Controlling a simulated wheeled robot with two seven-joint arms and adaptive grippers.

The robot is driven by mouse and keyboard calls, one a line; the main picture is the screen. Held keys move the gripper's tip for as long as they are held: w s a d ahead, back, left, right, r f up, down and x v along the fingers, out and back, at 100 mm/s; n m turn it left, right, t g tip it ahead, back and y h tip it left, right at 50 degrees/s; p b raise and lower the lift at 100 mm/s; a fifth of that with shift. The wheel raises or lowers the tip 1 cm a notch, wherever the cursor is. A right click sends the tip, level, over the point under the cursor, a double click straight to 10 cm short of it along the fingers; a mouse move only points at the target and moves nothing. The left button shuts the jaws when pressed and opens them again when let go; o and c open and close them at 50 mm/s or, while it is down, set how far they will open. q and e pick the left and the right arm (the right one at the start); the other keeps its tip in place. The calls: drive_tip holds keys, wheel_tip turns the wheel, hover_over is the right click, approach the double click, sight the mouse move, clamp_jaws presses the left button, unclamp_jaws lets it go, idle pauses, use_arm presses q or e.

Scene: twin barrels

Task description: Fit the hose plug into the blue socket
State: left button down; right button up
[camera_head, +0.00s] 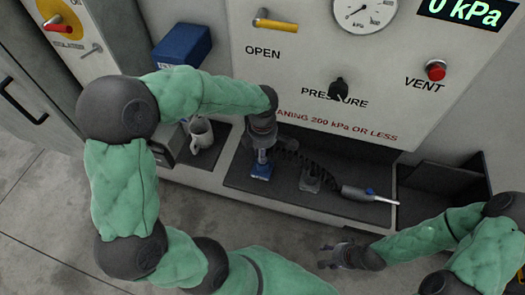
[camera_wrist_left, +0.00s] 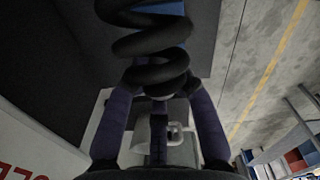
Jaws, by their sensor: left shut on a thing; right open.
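The blue socket (camera_head: 261,172) stands on the dark ledge below the panel. My left gripper (camera_head: 262,148) points down just above it, shut on the hose plug (camera_head: 262,157). The plug's lower end meets or overlaps the top of the socket in the head view; I cannot tell whether it is inside. In the left wrist view, the coiled black hose (camera_wrist_left: 150,45) crosses in front of the left gripper's fingers (camera_wrist_left: 158,105) and hides most of the plug. My right gripper (camera_head: 338,257) is open and empty, out in front of the ledge at lower right.
A grey socket (camera_head: 310,182) stands right of the blue one. A silver hand tool (camera_head: 365,194) lies further right on the ledge. A mug (camera_head: 200,133) stands at left, below a blue box (camera_head: 182,45). The panel has a yellow lever (camera_head: 276,24) and pressure knob (camera_head: 339,88); the display reads 0 kPa.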

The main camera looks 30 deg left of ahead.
use_arm(q)
drive_tip(key=shift+f, duration=0.35)
drive_tip(key=c, duration=1)
unclamp_jaws()
drive_tip(key=shift+o, duration=0.2)
drive_tip(key=shift+r, duration=0.15)
wheel_tip(320, 180, up, 12)
